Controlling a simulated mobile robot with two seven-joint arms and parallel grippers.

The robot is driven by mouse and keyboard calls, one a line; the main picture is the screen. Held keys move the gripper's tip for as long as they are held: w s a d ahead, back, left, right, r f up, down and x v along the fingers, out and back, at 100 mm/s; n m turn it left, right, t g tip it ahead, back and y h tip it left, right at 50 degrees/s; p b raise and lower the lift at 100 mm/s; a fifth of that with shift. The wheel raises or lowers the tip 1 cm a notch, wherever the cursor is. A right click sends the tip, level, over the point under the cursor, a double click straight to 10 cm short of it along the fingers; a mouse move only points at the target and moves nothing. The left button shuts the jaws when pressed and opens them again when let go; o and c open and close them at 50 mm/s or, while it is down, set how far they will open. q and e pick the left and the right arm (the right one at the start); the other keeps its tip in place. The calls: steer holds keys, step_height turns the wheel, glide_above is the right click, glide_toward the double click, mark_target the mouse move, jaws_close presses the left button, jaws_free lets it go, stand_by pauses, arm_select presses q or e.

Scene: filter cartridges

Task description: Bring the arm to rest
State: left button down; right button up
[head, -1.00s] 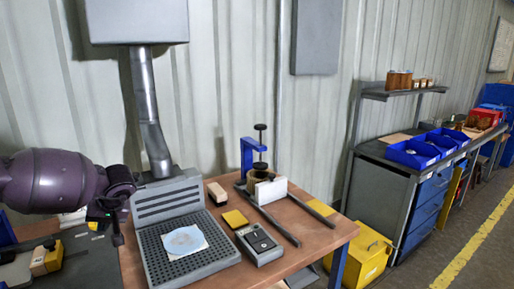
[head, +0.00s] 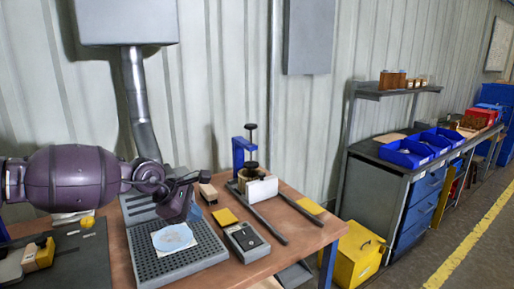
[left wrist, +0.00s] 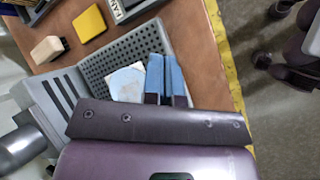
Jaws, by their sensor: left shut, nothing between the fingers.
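My left arm comes in from the left in the head view, with the left gripper (head: 190,180) held over the back of the grey perforated tray (head: 185,262). In the left wrist view the two blue fingers of this gripper (left wrist: 165,60) are together, with nothing between them. A white sheet with a pale blue round patch (head: 174,239) lies flat on the tray. It also shows beside the fingers in the left wrist view (left wrist: 125,84). My right gripper is not in view.
A blue-framed press (head: 245,160) stands at the back of the brown bench. A grey meter (head: 246,242), a yellow block (head: 225,217) and a pale-topped block (head: 208,193) sit right of the tray. A yellow bin (head: 355,255) stands beside the bench.

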arm_select(q)
steer(key=s+d+r+n+t+h, duration=0.25)
steer(key=d+n+h, duration=0.25)
steer(key=d+n, duration=0.35)
steer(key=s+d+r+n+t+h, duration=0.1)
steer(key=s+d+r+n+h, duration=0.15)
steer(key=d+n+h, duration=0.5)
steer(key=s+a+f+n+t+y, duration=0.4)
steer(key=a+f+n+y, duration=0.4)
steer(key=n, duration=0.8)
steer(key=s+a+f+n+t+y, duration=0.5)
steer(key=a+f+n, duration=0.5)
steer(key=n, duration=0.6)
steer(key=s+a+f+n+g+y, duration=0.2)
steer(key=s+a+f, duration=0.3)
steer(key=s+f, duration=0.4)
steer(key=s+a+f+n+g+y, duration=0.2)
steer(key=s+f, duration=0.6)
steer(key=s, duration=0.4)
steer(key=a+n+y, duration=0.1)
steer(key=a+n, duration=0.1)
steer(key=shift+a+f+g+y, duration=0.35)
steer(key=shift+f, duration=0.05)
steer(key=shift+s, duration=0.1)
